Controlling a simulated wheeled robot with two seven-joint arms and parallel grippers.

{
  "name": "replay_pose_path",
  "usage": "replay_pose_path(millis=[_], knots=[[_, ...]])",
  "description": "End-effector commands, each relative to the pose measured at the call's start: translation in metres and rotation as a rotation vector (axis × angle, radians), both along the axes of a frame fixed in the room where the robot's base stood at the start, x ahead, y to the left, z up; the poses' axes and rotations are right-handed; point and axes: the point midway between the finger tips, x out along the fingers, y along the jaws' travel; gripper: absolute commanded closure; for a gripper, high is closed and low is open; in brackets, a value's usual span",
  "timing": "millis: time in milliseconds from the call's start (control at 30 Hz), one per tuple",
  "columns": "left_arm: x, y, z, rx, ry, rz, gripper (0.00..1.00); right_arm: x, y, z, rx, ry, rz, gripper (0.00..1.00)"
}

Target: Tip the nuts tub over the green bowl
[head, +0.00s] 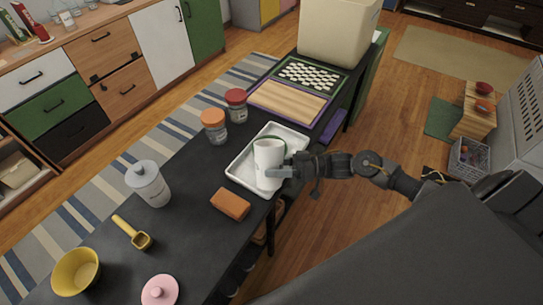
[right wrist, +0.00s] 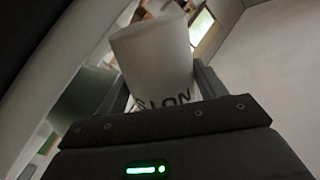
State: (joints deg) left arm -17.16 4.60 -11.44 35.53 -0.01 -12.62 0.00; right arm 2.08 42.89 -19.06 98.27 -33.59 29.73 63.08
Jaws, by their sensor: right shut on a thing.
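My right gripper (head: 279,172) is shut on the tub, coming in from the right. The tub also shows between the fingers in the right wrist view (right wrist: 155,52), with dark lettering on its side. Its contents cannot be made out. A thin green curved rim (head: 284,146) shows behind the tub's top; it may be the green bowl, mostly hidden by the tub. My left gripper is not in view.
Jars with orange (head: 214,128) and red (head: 236,106) lids stand left of the tray. A brown block (head: 230,204), white bottle (head: 150,185), yellow scoop (head: 134,234), yellow bowl (head: 76,272) and pink-topped item (head: 160,291) are nearer. A wooden board (head: 289,101) lies beyond the tray.

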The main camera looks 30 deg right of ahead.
Motion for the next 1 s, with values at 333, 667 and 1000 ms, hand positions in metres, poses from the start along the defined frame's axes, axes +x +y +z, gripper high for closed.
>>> replay_pose_path(millis=[333,667,1000], knots=[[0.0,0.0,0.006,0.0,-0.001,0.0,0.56,-0.003,0.001,-0.004,0.026,0.048,0.0,0.63],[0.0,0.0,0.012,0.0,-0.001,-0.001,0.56,-0.004,0.001,-0.003,0.033,0.067,0.001,0.63],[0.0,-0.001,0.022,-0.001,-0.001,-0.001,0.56,-0.006,0.002,-0.002,0.062,0.12,0.0,0.63]])
